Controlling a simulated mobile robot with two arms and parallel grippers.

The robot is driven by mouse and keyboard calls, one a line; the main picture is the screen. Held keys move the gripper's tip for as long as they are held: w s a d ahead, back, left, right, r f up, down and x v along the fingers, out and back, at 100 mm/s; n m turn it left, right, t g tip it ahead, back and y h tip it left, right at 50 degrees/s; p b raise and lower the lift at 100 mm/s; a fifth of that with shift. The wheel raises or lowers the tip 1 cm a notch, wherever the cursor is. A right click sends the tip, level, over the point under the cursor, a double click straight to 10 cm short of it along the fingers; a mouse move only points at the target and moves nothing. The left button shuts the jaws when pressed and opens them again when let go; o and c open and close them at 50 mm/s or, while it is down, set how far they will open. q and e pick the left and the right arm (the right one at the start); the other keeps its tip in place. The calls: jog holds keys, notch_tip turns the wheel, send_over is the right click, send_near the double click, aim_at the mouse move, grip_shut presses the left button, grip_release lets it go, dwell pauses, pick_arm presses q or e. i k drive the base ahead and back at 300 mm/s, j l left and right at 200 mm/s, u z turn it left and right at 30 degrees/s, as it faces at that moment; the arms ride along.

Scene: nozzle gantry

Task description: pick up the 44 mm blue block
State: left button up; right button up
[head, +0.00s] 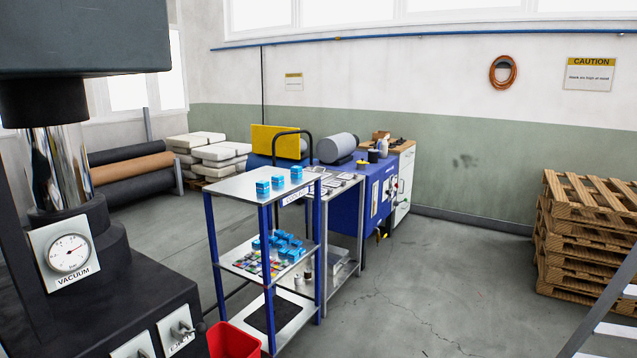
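Several small blue blocks stand in a row on the top shelf of a metal cart (240,187) with blue legs: a left one (263,188), a middle one (277,183) and a right one (297,172). More blue blocks (285,241) lie in a loose group on the cart's middle shelf. Their sizes are too small to read here, so I cannot tell which block is the 44 mm one. Neither of my grippers shows in the head view.
A black machine with a vacuum gauge (69,253) fills the left foreground. A red bin (232,341) stands by the cart's foot. A blue workbench (350,208) is behind the cart. Wooden pallets (585,240) and a ladder (610,305) are at right. The floor right of the cart is clear.

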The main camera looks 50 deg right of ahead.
aim_at(277, 180)
jog(key=z, duration=1.35)
jog(key=i+l+z, duration=0.35)
jog(key=i+z, duration=0.15)
jog(key=i, duration=0.2)
jog(key=i+z, duration=0.45)
jog(key=i, duration=0.25)
